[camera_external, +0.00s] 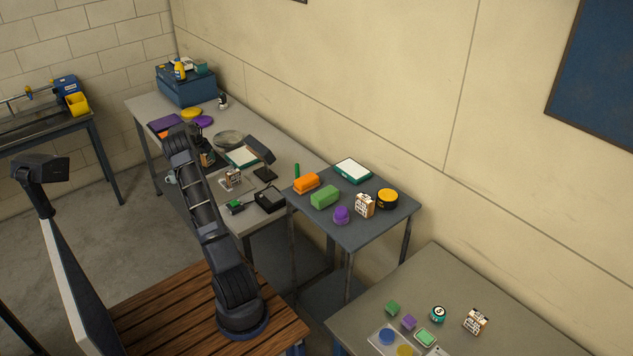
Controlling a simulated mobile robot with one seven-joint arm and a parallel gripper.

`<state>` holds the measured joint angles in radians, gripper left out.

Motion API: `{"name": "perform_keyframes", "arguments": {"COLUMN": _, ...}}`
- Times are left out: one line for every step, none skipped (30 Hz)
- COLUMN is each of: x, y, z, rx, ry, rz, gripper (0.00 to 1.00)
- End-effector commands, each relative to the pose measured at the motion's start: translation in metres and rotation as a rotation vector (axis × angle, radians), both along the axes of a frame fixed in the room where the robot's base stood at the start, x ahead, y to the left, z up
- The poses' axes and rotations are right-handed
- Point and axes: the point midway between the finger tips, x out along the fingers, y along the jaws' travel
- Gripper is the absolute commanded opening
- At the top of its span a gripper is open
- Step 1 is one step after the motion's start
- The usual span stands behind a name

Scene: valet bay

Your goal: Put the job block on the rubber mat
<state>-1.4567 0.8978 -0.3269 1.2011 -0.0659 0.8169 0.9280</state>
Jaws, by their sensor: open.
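I cannot tell for sure which thing is the job block. No thing is clearly the rubber mat; a flat purple piece (164,122) lies at the long table's left edge. My gripper (207,160) is small in view and partly behind my arm, over the long table's left part. It is open, and I see nothing held in it.
The long table also bears a grey round dish (229,138), a dark lamp-like stand (261,157) and a blue case (186,87). Orange (306,183) and green (324,198) blocks crowd the small table. The near right table's right part is clear.

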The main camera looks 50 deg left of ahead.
Motion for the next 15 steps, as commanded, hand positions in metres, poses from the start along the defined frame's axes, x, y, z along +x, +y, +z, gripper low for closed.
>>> {"name": "perform_keyframes", "arguments": {"x": -0.003, "y": 0.0, "z": 0.007, "rx": 0.002, "ry": 0.0, "rz": 0.001, "gripper": 0.58}}
{"name": "perform_keyframes", "arguments": {"x": -0.004, "y": -0.001, "z": 0.011, "rx": 0.002, "ry": 0.001, "rz": 0.001, "gripper": 0.58}}
{"name": "perform_keyframes", "arguments": {"x": -0.007, "y": -0.002, "z": 0.017, "rx": 0.002, "ry": 0.001, "rz": 0.001, "gripper": 0.58}}
{"name": "perform_keyframes", "arguments": {"x": -0.009, "y": -0.003, "z": 0.022, "rx": 0.002, "ry": 0.001, "rz": 0.001, "gripper": 0.58}}
{"name": "perform_keyframes", "arguments": {"x": -0.011, "y": -0.004, "z": 0.028, "rx": 0.003, "ry": 0.0, "rz": 0.001, "gripper": 0.58}}
{"name": "perform_keyframes", "arguments": {"x": -0.013, "y": -0.005, "z": 0.035, "rx": 0.003, "ry": 0.0, "rz": 0.0, "gripper": 0.58}}
{"name": "perform_keyframes", "arguments": {"x": -0.016, "y": -0.006, "z": 0.04, "rx": 0.003, "ry": 0.001, "rz": 0.001, "gripper": 0.58}}
{"name": "perform_keyframes", "arguments": {"x": -0.018, "y": -0.007, "z": 0.046, "rx": 0.002, "ry": 0.001, "rz": 0.001, "gripper": 0.58}}
{"name": "perform_keyframes", "arguments": {"x": -0.021, "y": -0.008, "z": 0.054, "rx": 0.003, "ry": 0.0, "rz": 0.001, "gripper": 0.58}}
{"name": "perform_keyframes", "arguments": {"x": -0.023, "y": -0.009, "z": 0.059, "rx": 0.003, "ry": 0.0, "rz": 0.001, "gripper": 0.58}}
{"name": "perform_keyframes", "arguments": {"x": -0.025, "y": -0.009, "z": 0.064, "rx": 0.003, "ry": 0.0, "rz": 0.001, "gripper": 0.58}}
{"name": "perform_keyframes", "arguments": {"x": -0.027, "y": -0.01, "z": 0.071, "rx": 0.003, "ry": 0.0, "rz": 0.001, "gripper": 0.58}}
{"name": "perform_keyframes", "arguments": {"x": -0.029, "y": -0.011, "z": 0.076, "rx": 0.002, "ry": 0.0, "rz": 0.001, "gripper": 0.58}}
{"name": "perform_keyframes", "arguments": {"x": -0.031, "y": -0.012, "z": 0.08, "rx": 0.002, "ry": 0.0, "rz": 0.001, "gripper": 0.58}}
{"name": "perform_keyframes", "arguments": {"x": -0.033, "y": -0.013, "z": 0.085, "rx": 0.002, "ry": 0.0, "rz": 0.001, "gripper": 0.58}}
